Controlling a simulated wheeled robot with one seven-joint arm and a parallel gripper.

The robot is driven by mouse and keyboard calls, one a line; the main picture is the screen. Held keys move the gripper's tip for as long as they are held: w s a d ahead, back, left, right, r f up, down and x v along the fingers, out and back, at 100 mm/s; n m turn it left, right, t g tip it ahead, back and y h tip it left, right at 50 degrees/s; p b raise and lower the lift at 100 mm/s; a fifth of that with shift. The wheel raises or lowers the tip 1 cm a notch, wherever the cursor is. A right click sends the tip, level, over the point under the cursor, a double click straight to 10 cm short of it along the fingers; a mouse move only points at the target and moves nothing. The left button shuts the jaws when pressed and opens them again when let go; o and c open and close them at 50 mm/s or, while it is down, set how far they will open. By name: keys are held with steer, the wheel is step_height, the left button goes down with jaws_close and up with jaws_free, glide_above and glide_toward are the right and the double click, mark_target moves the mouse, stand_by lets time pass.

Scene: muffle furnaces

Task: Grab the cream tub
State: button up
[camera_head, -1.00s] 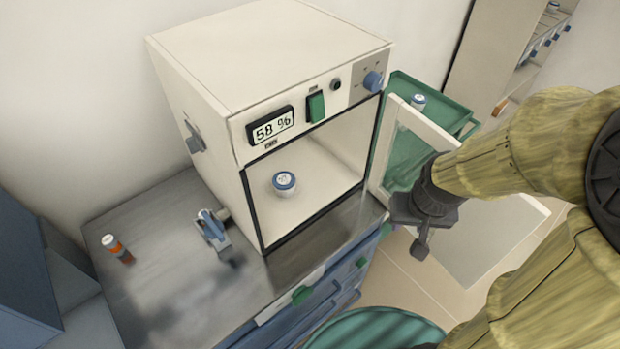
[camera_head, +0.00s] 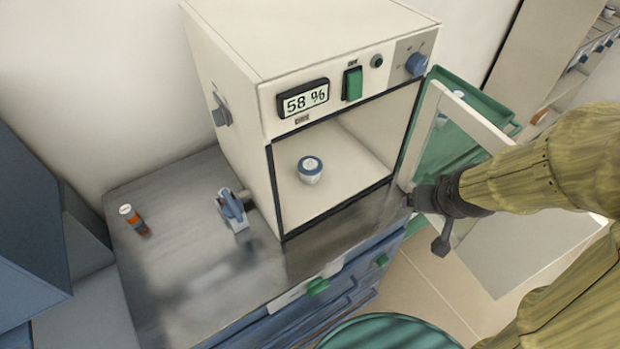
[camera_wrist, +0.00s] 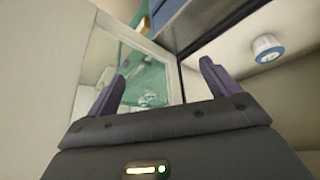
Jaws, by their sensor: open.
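The cream tub (camera_head: 311,171), a small pale tub with a blue lid ring, stands upright on the floor of the open furnace chamber (camera_head: 350,165). It also shows in the wrist view (camera_wrist: 267,46), at the upper right, beyond and to the right of the fingers. My gripper (camera_wrist: 158,85) is open, its two dark fingers apart with nothing between them. In the head view my gripper (camera_head: 425,205) is at the right front of the furnace, by the open door, apart from the tub. Its fingers are hard to make out there.
The furnace door (camera_head: 455,120) stands open on the right, close to my arm. A green tray (camera_head: 480,105) is behind it. On the metal bench (camera_head: 180,265) left of the furnace are an orange-labelled bottle (camera_head: 133,219) and a blue-and-white device (camera_head: 234,211). A round teal top (camera_head: 390,333) is in front.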

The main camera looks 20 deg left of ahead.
steer(key=w+a+f+n+t+y+b, duration=0.3)
steer(key=w+a+f+y+b, duration=0.25)
steer(key=a, duration=0.45)
steer(key=n+y+b, duration=0.4)
steer(key=b, duration=0.1)
glide_toward(311, 162)
steer(key=shift+t+h, duration=0.25)
steer(key=shift+t, duration=0.15)
steer(key=v, duration=0.5)
steer(key=shift+s+r, duration=0.1)
steer(key=shift+s, duration=0.4)
steer(key=p+x, duration=0.6)
steer(key=x, duration=0.6)
steer(key=shift+p, duration=0.35)
steer(key=shift+w+a, duration=0.1)
